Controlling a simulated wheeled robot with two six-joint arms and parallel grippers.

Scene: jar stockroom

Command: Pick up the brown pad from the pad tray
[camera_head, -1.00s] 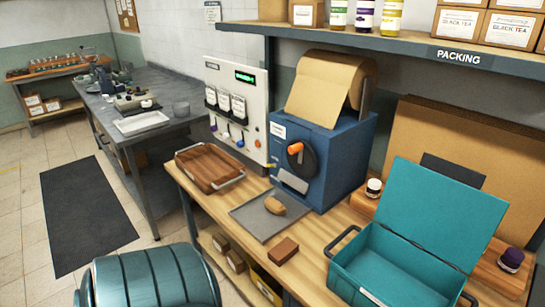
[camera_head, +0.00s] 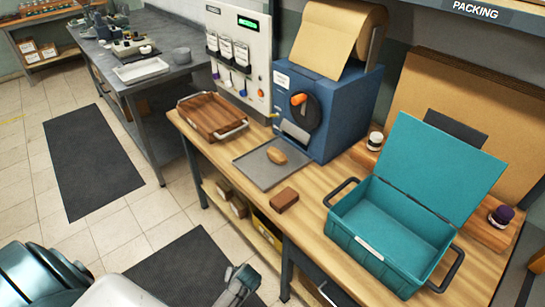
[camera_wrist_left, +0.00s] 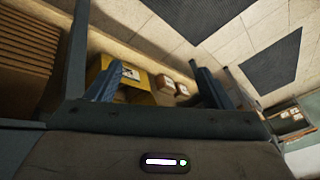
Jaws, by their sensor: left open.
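The brown pad (camera_head: 277,156), a small tan rounded piece, lies on the flat grey pad tray (camera_head: 262,176) in front of the blue paper machine. My left gripper (camera_head: 240,284) is low at the bottom of the head view, in front of the bench and well apart from the pad. In the left wrist view my left gripper (camera_wrist_left: 157,86) is open with nothing between its fingers. The pad is not in that view. My right gripper is not in view.
A dark brown block (camera_head: 285,199) sits on the bench just in front of the tray. A wooden tray (camera_head: 213,115) is to the left. An open teal crate (camera_head: 385,240) stands to the right. The blue machine (camera_head: 330,105) rises behind the tray.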

